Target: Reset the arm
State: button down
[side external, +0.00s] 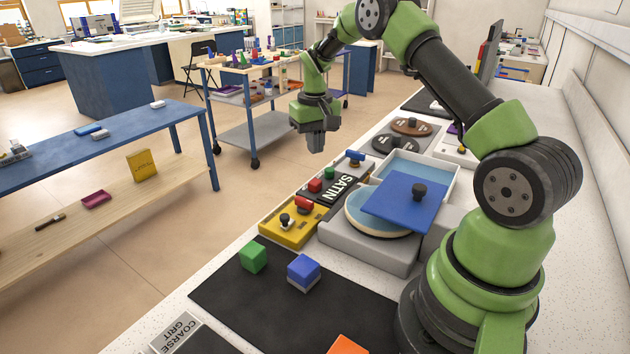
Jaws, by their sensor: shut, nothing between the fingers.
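My gripper (316,141) hangs pointing down at the end of my green and black arm. It is shut and empty, in the air over the far front edge of the counter, apart from every object. Below and to its right, a blue square plate with a dark knob (405,201) lies over a round disc on a grey box-shaped unit (366,249). The underside of the plate is hidden.
A black mat (250,296) holds a green cube (253,256) and a blue cube (303,268). A yellow tray (291,233) and a black tray marked SATIN (345,190) hold small knobbed pieces. An orange block (352,345) is at the bottom edge. A cart (250,134) stands beyond the counter.

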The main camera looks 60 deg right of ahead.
jog(key=s+a+r+n+t, duration=0.1)
jog(key=s+a+r+t, duration=0.15)
jog(key=a+r, duration=0.45)
jog(key=s+a+r+t, duration=0.1)
jog(key=s+a+r, duration=0.35)
jog(key=r, duration=0.55)
jog(key=s+a+r+t+y, duration=0.1)
jog(key=s+a+t, duration=0.1)
jog(key=s+a, duration=0.2)
jog(key=s+a+r+n+t+y, duration=0.1)
jog(key=s+a, duration=0.4)
jog(key=s, duration=0.6)
jog(key=shift+a+t, duration=0.2)
jog(key=shift+t, duration=0.15)
